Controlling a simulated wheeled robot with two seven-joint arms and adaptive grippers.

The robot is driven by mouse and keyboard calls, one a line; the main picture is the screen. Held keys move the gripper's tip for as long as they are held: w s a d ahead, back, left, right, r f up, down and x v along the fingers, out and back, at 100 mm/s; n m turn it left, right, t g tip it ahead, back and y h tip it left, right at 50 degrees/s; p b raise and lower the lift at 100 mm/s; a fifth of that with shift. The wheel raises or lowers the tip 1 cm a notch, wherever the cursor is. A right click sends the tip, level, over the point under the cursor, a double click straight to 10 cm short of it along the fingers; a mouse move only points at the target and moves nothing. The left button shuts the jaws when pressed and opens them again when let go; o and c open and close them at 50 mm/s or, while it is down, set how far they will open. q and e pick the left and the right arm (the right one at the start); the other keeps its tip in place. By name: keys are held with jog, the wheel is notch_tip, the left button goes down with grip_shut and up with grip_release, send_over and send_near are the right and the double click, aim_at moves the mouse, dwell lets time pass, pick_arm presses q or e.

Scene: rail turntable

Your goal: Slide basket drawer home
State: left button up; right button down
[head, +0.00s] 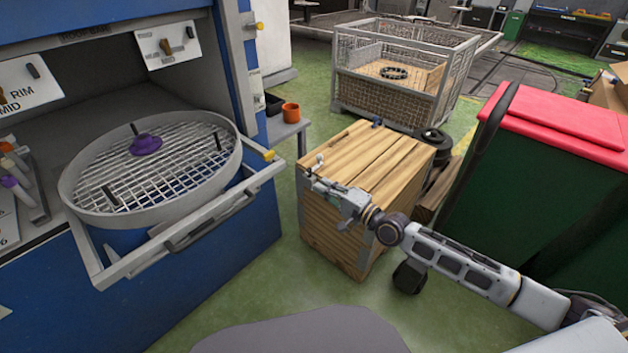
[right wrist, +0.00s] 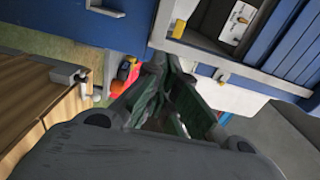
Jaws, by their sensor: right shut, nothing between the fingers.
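The basket drawer (head: 190,236) is a grey frame sticking out of the blue cabinet (head: 235,260) at the left of the head view. The round grey basket (head: 82,202) with a wire mesh floor sits on it, with a purple knob and several dark pegs inside. My right gripper (head: 318,178) is shut and empty, to the right of the drawer front and apart from it, in front of the wooden crate. In the right wrist view its fingers (right wrist: 158,80) meet, with the grey drawer edge (right wrist: 200,55) beyond them. My left gripper is not in view.
The wooden crate (head: 385,160) stands close behind my right gripper. A green bin with a red lid (head: 570,125) is at the right. A wire mesh cage (head: 400,95) stands behind. An orange cup (head: 291,112) sits beside the cabinet. Green floor lies open before the drawer.

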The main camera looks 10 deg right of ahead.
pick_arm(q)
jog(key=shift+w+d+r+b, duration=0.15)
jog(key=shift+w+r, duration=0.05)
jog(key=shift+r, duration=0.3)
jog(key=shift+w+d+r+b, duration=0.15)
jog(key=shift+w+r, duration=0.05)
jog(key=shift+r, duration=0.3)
pick_arm(e)
jog(key=x, duration=1.3)
jog(key=shift+w+a, duration=0.2)
jog(key=shift+w, duration=0.05)
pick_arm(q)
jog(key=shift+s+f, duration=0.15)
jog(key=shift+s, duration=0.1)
pick_arm(e)
jog(key=shift+w+a, duration=0.15)
